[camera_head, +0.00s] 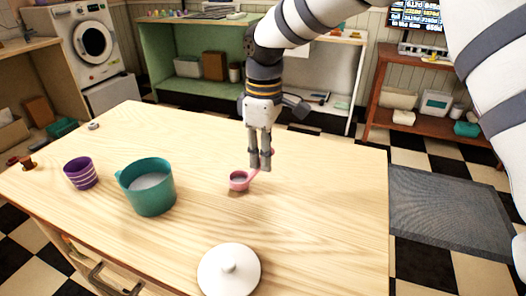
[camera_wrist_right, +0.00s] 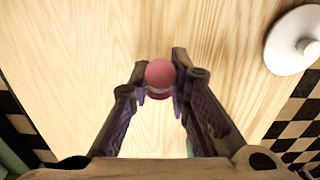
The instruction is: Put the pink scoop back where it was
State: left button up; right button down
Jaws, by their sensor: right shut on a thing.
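The pink scoop (camera_head: 238,181) shows in the head view over the right middle of the wooden table, its bowl to the left and its handle running up right to my right gripper (camera_head: 260,167). The right gripper points down and is shut on the scoop's handle. In the right wrist view a round pink end of the scoop (camera_wrist_right: 160,73) sits between the fingertips (camera_wrist_right: 162,85). The bowl seems to hold something pale. I cannot tell whether the scoop touches the table. My left gripper is not in view.
A teal mug (camera_head: 148,187) with pale contents and a purple striped cup (camera_head: 81,173) stand left on the table (camera_head: 330,200). A white lid (camera_head: 229,272) lies at the front. It also shows in the right wrist view (camera_wrist_right: 290,45). The table's right part is clear.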

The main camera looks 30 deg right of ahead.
jog(key=shift+f, duration=0.2)
jog(key=c, duration=0.9)
grip_release()
jog(key=shift+c, duration=0.2)
jog(key=shift+r, duration=3)
